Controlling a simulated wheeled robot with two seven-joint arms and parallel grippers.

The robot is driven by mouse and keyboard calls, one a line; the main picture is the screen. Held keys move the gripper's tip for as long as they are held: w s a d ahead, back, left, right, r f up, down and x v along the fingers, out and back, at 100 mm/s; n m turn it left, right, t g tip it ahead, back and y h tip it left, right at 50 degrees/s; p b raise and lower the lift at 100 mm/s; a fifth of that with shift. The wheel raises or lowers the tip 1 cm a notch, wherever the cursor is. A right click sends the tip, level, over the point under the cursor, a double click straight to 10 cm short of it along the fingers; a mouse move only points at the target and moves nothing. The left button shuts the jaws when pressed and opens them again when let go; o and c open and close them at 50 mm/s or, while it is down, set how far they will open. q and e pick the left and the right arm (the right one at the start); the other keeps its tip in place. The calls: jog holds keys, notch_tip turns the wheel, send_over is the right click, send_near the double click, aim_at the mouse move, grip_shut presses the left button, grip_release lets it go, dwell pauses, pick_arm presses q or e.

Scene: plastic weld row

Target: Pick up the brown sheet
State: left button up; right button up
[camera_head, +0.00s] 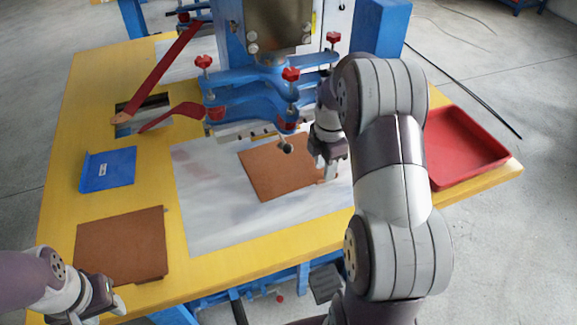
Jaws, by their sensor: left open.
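One brown sheet (123,245) lies flat on the left front of the yellow table. My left gripper (98,312) is open at the lower left, near this sheet's front edge; part of it is cut off by the frame's bottom. A second brown sheet (278,168) lies on the white metal plate (215,205) below the blue machine. My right gripper (327,175) points down at this sheet's right edge. Its fingertips are small, and whether they are closed on the edge cannot be made out.
The blue welding machine (262,85) with red knobs stands at the back of the yellow table (75,130). A blue bracket (108,169) lies at the left. A red tray (463,147) is at the right, partly behind my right arm.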

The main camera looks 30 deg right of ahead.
aim_at(321, 179)
jog(key=f, duration=0.4)
jog(key=shift+w+a+f+b, duration=0.2)
jog(key=shift+w+f+b, duration=0.05)
jog(key=shift+w+b, duration=0.1)
grip_shut()
jog(key=shift+r, duration=0.15)
